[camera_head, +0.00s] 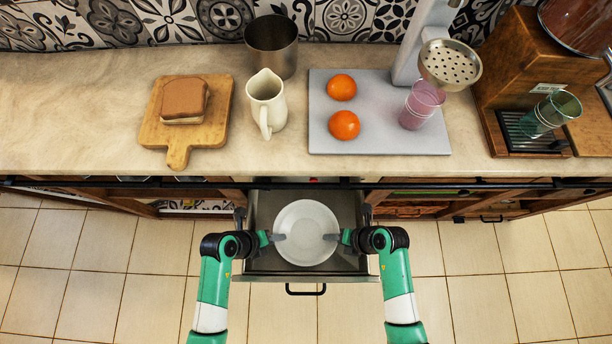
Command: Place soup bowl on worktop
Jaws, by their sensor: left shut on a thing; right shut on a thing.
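The white soup bowl (306,222) is in or just above the open drawer (261,262), below the counter's front edge; its exact height I cannot tell. My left gripper (277,238) is shut on the bowl's left rim. My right gripper (333,237) is shut on its right rim. The beige worktop (60,120) runs across the picture behind the drawer.
On the worktop stand a wooden board (158,133) with a sandwich (184,99), a cream jug (266,101), a metal pot (271,46), and a grey tray (380,142) with two oranges (342,87) and a pink glass (421,105). A wooden dispenser (530,75) is right. The worktop's left end is clear.

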